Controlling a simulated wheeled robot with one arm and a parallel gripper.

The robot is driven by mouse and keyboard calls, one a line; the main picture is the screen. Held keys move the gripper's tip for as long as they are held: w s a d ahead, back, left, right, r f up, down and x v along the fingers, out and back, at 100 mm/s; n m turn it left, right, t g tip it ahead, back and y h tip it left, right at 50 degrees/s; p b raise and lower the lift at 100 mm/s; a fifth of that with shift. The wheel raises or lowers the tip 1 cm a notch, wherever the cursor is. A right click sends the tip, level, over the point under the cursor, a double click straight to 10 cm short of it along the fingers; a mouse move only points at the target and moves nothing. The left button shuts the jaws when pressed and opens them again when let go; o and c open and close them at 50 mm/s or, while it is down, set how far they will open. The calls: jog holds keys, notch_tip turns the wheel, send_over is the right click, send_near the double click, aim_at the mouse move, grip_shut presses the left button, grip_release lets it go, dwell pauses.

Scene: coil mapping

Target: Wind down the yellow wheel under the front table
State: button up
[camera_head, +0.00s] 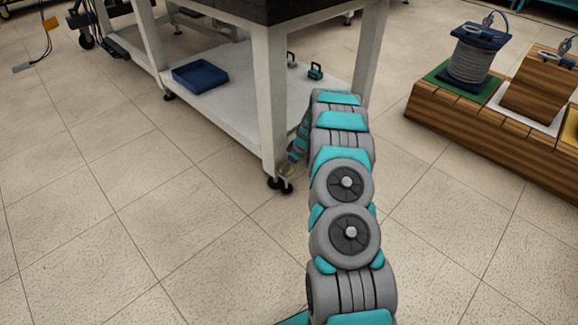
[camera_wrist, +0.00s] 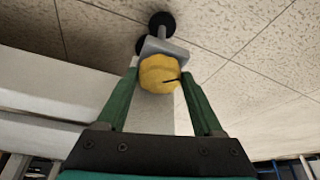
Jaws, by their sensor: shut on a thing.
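The yellow wheel (camera_wrist: 158,74) sits at the bottom of a white table leg, with a grey bracket and black casters beyond it in the wrist view. A dark line marks its face. My gripper (camera_wrist: 160,85) has its two green fingers on either side of the wheel, shut on it. In the head view a small part of the yellow wheel (camera_head: 286,169) shows low on the front corner leg of the white table (camera_head: 215,100). My arm reaches down to it there, and the arm's end is largely hidden behind its own links.
A blue tray (camera_head: 200,75) and small green-handled items (camera_head: 315,71) lie on the table's lower shelf. A wooden stand (camera_head: 470,125) with a cable coil (camera_head: 472,58) is at the right. The tiled floor at the front left is clear.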

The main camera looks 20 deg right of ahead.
jog(key=shift+m, duration=0.4)
jog(key=shift+s+a+m+t+h, duration=0.15)
jog(key=shift+m+t+h, duration=0.25)
jog(key=shift+m, duration=0.6)
jog(key=m+p, duration=0.1)
jog(key=m+h, duration=0.1)
jog(key=shift+a+r+m+p, duration=0.15)
jog(key=shift+r+m+p, duration=0.15)
jog(key=shift+p, duration=0.1)
jog(key=m+h+p, duration=0.1)
jog(key=m+p, duration=0.1)
jog(key=p, duration=0.1)
jog(key=m+p, duration=0.1)
jog(key=p, duration=0.3)
jog(key=shift+a+f+h, duration=0.1)
jog(key=shift+h, duration=0.2)
jog(key=shift+f+m+p, duration=0.2)
jog(key=shift+m+p, duration=0.2)
jog(key=shift+m, duration=0.1)
jog(key=o, duration=1.4)
jog(key=shift+c, duration=0.2)
